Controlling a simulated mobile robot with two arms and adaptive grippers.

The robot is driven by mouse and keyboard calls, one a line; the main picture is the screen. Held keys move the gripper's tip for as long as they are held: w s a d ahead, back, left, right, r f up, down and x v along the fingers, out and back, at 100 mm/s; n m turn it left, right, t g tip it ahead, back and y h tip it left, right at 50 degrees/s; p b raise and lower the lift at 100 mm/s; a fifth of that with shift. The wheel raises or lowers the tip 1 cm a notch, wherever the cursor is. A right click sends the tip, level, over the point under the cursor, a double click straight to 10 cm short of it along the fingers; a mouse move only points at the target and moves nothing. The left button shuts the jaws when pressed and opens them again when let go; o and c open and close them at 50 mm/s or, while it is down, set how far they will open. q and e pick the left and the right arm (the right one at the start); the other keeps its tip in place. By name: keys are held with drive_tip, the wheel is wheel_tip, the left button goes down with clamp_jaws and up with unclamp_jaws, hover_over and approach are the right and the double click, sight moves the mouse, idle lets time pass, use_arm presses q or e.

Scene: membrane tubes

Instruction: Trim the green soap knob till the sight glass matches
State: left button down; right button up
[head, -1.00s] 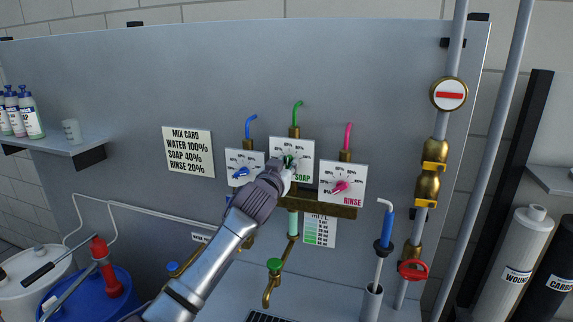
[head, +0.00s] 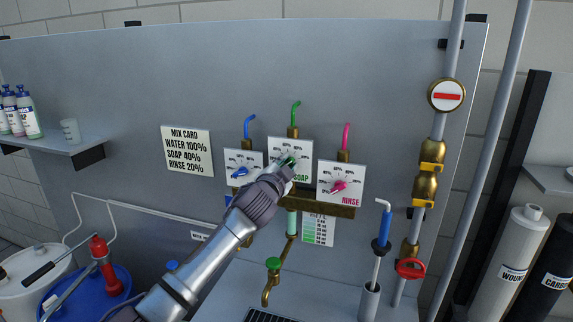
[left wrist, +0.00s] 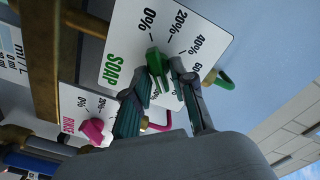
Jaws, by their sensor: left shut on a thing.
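The green soap knob (left wrist: 154,62) sits on the white soap dial (head: 301,148), in the middle of three dials. My left gripper (head: 286,170) is shut on the knob; its two fingers (left wrist: 160,80) straddle it in the left wrist view. The knob's visible end lies near the 0% tick there; I cannot tell its exact setting. The sight glass (head: 292,223), a pale green tube, hangs below the dial beside a green-shaded scale card (head: 318,230). The mix card (head: 187,150) reads water 100%, soap 40%, rinse 20%. My right gripper is not in view.
The blue water knob (head: 239,172) and pink rinse knob (head: 339,186) flank the soap dial closely. A brass bar (head: 325,207) runs below the dials. A green-handled tap (head: 272,265) stands lower down. A red-handled valve (head: 411,268) is on the right pipe.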

use_arm(q)
drive_tip(key=shift+m, duration=0.3)
drive_tip(key=c, duration=1.2)
unclamp_jaws()
drive_tip(key=shift+s, duration=0.1)
drive_tip(key=v, duration=1.2)
